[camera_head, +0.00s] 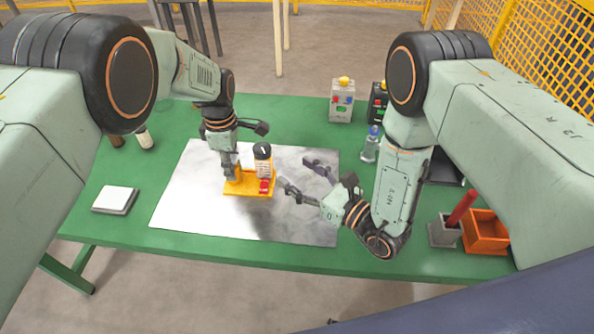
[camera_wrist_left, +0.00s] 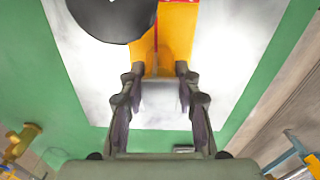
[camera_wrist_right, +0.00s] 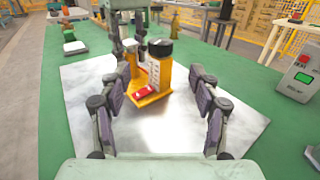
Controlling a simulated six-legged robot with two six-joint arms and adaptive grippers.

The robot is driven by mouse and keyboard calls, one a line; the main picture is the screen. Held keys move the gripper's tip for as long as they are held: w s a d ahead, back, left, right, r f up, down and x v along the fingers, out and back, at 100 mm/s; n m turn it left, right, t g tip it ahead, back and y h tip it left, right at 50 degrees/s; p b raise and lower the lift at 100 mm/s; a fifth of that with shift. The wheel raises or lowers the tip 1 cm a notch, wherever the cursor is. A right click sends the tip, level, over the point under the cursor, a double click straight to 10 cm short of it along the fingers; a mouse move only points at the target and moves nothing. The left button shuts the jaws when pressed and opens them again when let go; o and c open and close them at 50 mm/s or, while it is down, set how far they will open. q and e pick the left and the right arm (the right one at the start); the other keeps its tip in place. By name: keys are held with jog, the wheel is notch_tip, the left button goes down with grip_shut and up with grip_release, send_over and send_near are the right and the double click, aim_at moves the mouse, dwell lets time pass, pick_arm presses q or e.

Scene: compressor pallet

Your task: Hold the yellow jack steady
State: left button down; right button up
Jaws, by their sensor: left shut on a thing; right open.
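The yellow jack (camera_head: 247,184) stands on the silver sheet on the green table, with a black-topped cylinder and a red part on it. It also shows in the right wrist view (camera_wrist_right: 151,94) and the left wrist view (camera_wrist_left: 177,40). My left gripper (camera_head: 231,174) reaches down from above and is shut on the left part of the jack; its two fingers (camera_wrist_left: 160,76) sit on either side of a yellow part. My right gripper (camera_head: 296,176) is open and empty, to the right of the jack, its fingers (camera_wrist_right: 160,82) apart and facing it.
The silver sheet (camera_head: 185,205) has bare room around the jack. Control boxes (camera_head: 341,104) and a small bottle (camera_head: 371,143) stand at the back right. An orange bin (camera_head: 485,232) and a grey holder (camera_head: 444,232) are at right. A white-topped block (camera_head: 115,199) lies at left.

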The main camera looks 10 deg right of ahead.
jog(key=a+r+n+g+y, duration=0.25)
jog(key=r+n+g, duration=0.4)
jog(key=n, duration=0.95)
jog(key=a+r+n+g+y, duration=0.2)
jog(key=a+r+n+g, duration=0.2)
jog(key=n+g, duration=0.85)
jog(key=w+d+r+n+t+h, duration=0.25)
jog(key=w+d+n+h, duration=0.3)
jog(key=n, duration=0.75)
jog(key=w+d+r+n+t+h, duration=0.1)
jog(key=w+d+r+n+h, duration=0.35)
jog(key=n, duration=0.85)
jog(key=m+h, duration=0.1)
jog(key=m, duration=0.2)
send_near(264, 147)
jog(key=shift+g, duration=0.45)
jog(key=x, duration=0.8)
jog(key=shift+w+a+f, duration=0.15)
jog(key=shift+w+f, duration=0.15)
jog(key=shift+w, duration=0.1)
